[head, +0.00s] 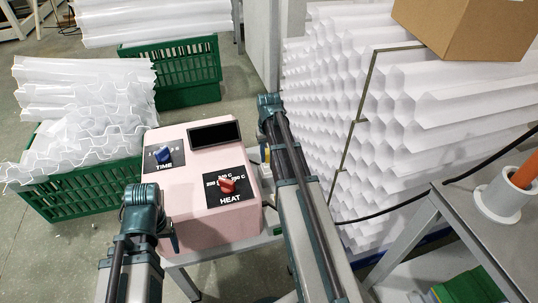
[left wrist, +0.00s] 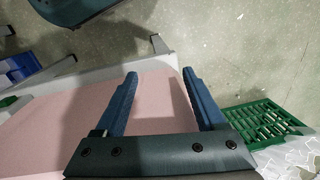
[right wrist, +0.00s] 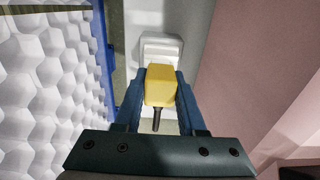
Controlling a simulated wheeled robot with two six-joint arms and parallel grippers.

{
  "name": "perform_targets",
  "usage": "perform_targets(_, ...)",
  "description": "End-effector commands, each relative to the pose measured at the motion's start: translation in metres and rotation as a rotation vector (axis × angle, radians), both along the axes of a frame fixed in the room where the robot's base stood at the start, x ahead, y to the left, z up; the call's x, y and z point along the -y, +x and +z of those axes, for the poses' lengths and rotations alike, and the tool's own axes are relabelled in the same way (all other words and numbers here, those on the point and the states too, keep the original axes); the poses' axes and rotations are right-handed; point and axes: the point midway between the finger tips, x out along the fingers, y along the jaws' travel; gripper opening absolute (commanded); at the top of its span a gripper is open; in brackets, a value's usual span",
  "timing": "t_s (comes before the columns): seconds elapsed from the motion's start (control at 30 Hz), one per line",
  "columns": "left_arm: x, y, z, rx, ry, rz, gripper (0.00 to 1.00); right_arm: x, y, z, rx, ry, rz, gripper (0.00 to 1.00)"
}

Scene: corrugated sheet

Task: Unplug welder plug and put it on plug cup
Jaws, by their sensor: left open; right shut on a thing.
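The yellow welder plug (right wrist: 160,84) sits between the fingers of my right gripper (right wrist: 161,78), which is shut on it. A dark cable stub hangs from the plug's near end. A white socket block (right wrist: 160,47) lies directly beyond the plug; I cannot tell whether the plug is still seated in it. In the head view my right gripper (head: 270,112) is beside the pink welder box (head: 210,195), and a bit of yellow shows there. My left gripper (left wrist: 160,75) is open and empty above the pink box. A white cup (head: 492,207) holding an orange cylinder stands on the grey table at right; whether it is the plug cup is unclear.
The grey table (head: 500,235) is at right, with a black cable running to it. White corrugated sheets (head: 330,120) are stacked behind my right arm, with a cardboard box (head: 465,30) on top. Green crates (head: 85,190) stand at left.

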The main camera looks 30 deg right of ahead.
Motion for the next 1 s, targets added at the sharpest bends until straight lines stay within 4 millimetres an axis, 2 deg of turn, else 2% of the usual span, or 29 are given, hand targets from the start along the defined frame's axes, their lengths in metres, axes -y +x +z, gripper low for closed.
perform_targets(0.03,0.0,-0.006,-0.008,-0.019,0.003,-0.005,0.72,0.0,-0.001,-0.008,-0.002,0.0,0.0,0.0)
perform_targets(0.43,0.0,-0.009,-0.011,-0.02,0.0,-0.011,0.72,0.0,-0.002,-0.011,-0.006,0.0,0.0,0.0)
perform_targets(1.0,0.0,-0.008,0.011,-0.019,0.001,-0.01,0.72,-0.001,-0.003,0.011,-0.006,0.001,0.0,0.0)
